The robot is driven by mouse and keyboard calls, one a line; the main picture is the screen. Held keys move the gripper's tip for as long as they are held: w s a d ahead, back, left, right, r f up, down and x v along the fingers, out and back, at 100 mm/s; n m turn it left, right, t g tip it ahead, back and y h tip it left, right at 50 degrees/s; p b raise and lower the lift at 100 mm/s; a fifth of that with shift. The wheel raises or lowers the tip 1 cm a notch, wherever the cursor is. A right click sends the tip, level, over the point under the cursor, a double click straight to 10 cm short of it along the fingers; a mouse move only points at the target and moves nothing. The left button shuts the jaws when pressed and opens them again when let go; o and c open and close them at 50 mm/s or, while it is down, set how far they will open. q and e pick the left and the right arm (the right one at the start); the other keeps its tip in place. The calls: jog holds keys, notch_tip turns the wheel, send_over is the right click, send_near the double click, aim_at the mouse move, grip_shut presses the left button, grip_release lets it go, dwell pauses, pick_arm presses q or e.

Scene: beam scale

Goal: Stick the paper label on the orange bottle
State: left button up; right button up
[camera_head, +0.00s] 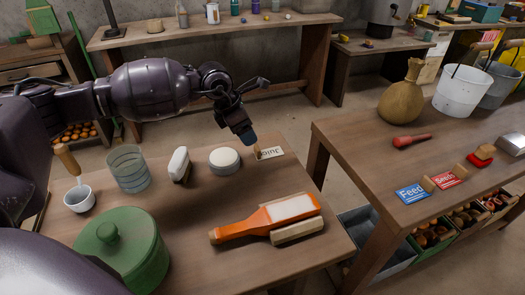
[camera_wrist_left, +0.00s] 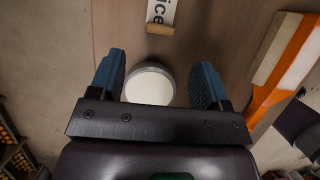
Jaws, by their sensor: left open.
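The orange bottle (camera_head: 242,226) lies on its side on a wooden block on the near table, cork end to the left, with a white patch (camera_head: 287,209) on its upper side. It also shows in the left wrist view (camera_wrist_left: 291,62). The paper label (camera_head: 271,153), printed with a word ending in "ice" (camera_wrist_left: 162,12), sits by a small wooden piece (camera_wrist_left: 160,30) near the table's far edge. My left gripper (camera_head: 247,133) is open above the table near the label. In the wrist view, its fingers (camera_wrist_left: 158,85) appear either side of a round white-topped tin (camera_wrist_left: 149,87) below. My right gripper is not in view.
Also on the near table are the tin (camera_head: 224,159), a white block-like item (camera_head: 179,165), a glass (camera_head: 128,168), a small bowl (camera_head: 79,198) and a green lidded pot (camera_head: 122,252). The right table (camera_head: 370,148) holds blue "Feed" (camera_head: 411,193) and red "Seeds" (camera_head: 449,176) labels.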

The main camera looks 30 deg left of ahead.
aim_at(256, 147)
pick_arm(q)
jog(key=b+x, duration=0.1)
jog(key=x, duration=0.7)
jog(key=shift+w+f, duration=0.1)
jog(key=shift+f, duration=0.2)
jog(key=shift+r, duration=0.1)
jog(key=c, duration=1.1)
jog(key=shift+c, duration=0.2)
jog(key=shift+r, duration=0.1)
